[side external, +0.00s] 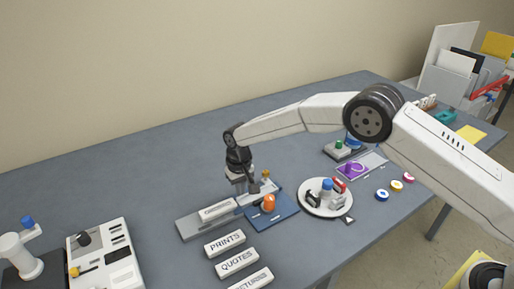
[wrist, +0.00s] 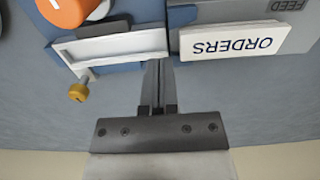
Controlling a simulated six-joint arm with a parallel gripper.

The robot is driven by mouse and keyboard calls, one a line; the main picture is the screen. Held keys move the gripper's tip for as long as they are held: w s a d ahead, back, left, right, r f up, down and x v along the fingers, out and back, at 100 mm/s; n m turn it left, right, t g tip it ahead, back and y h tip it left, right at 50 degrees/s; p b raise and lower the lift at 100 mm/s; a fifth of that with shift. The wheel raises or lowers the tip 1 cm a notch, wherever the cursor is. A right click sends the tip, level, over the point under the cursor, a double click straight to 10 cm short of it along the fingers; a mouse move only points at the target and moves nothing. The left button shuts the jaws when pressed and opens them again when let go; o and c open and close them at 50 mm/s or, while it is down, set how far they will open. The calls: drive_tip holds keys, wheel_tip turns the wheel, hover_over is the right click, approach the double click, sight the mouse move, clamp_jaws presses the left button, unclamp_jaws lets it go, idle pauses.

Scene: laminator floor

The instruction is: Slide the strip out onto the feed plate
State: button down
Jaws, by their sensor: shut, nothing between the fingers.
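The white strip (side external: 217,209) lies on the grey feed plate (side external: 190,229). In the wrist view the strip (wrist: 245,41) reads ORDERS upside down, and the plate (wrist: 215,12) bears the word FEED. A blue unit (side external: 283,212) with an orange knob (side external: 268,203) stands at the plate's right end. In the wrist view its pale frame (wrist: 115,46) is left of the strip, with a gap between. My gripper (wrist: 158,72) is shut and empty, its fingertips at that gap beside the strip's near end. I cannot tell whether they touch the strip.
A brass knob (wrist: 78,91) sticks out beside the frame. Labelled blocks, PRINTS (side external: 225,243) and QUOTES (side external: 237,263), lie in front of the plate. A round white tray (side external: 312,207) with small items stands to the right. The table behind the plate is clear.

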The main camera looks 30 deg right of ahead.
drive_tip(key=shift+r, duration=2.4)
drive_tip(key=shift+r, duration=2.5)
drive_tip(key=shift+d, duration=0.1)
drive_tip(key=s+d+r+t, duration=0.1)
drive_tip(key=s+d+r, duration=0.2)
drive_tip(key=s+d, duration=1.1)
drive_tip(key=s, duration=0.6)
drive_tip(key=s+d+f+t, duration=0.1)
drive_tip(key=s+d, duration=0.3)
drive_tip(key=s, duration=0.5)
drive_tip(key=shift+t, duration=0.3)
